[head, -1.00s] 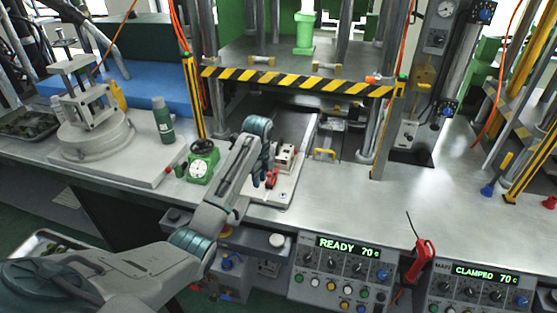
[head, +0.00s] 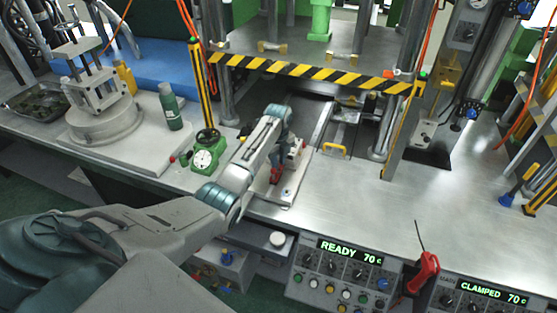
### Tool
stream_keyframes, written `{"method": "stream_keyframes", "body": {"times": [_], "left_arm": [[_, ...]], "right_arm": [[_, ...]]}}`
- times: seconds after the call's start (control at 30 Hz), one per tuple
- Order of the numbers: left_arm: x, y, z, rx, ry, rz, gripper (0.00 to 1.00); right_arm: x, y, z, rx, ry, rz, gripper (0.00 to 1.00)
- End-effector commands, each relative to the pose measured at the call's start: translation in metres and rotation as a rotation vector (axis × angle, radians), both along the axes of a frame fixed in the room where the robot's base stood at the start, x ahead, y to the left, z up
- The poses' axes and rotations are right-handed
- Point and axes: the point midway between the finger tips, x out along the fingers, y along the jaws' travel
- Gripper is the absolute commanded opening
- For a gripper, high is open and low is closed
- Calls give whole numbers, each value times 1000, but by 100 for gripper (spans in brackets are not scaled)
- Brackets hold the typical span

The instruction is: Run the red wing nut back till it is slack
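A small red part (head: 276,175), which looks like the red wing nut, shows at the front of a pale plate (head: 296,184) in the middle of the bench. A small white block (head: 298,145) stands on the plate behind it. My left arm reaches in from the left, and its wrist hangs over the plate. My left gripper (head: 279,161) points down close beside the red part. The wrist hides much of the gripper, so whether its fingers are apart or touch the red part is unclear. My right gripper is out of view.
A green dial gauge (head: 206,154) and a green bottle (head: 169,106) stand left of the arm. A striped press guard (head: 310,75) spans behind the plate. A red hand tool (head: 425,272) hangs at the front right. The bench right of the plate is clear.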

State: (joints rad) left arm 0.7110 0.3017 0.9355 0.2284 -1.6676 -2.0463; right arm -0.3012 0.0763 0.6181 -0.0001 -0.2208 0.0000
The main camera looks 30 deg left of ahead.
Motion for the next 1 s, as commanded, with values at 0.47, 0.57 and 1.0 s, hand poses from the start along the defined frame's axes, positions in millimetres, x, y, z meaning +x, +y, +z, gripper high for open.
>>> {"method": "stream_keyframes", "body": {"times": [0.47,0.57,1.0], "left_arm": [[0,0,-12,1,0,0,15],[0,0,-12,1,0,1,0],[0,0,-10,1,0,73,0]], "right_arm": [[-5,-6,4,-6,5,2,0],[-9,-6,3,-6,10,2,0],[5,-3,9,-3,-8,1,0]]}}
